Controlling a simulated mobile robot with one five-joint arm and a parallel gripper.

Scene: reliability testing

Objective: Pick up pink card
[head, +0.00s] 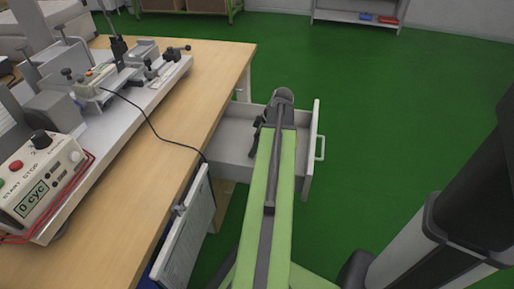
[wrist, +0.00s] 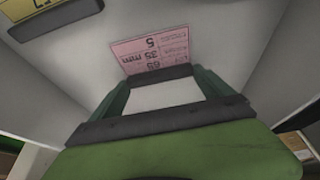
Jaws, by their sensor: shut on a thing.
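The pink card (wrist: 150,48) shows in the wrist view with dark print that reads upside down, including "35 mm". My gripper (wrist: 158,75) is shut on the card's near edge, and the rest of the card sticks out beyond the dark fingertips. Pale drawer surfaces lie around and behind it. In the head view my arm reaches over the open grey drawer (head: 232,131), and my gripper is partly visible at its end. The pink card is hidden in the head view.
A yellow card (wrist: 22,8) lies by a dark bar (wrist: 55,19) at the wrist view's upper left. The drawer walls are close on both sides. A wooden workbench (head: 205,75) with test equipment stands at the left.

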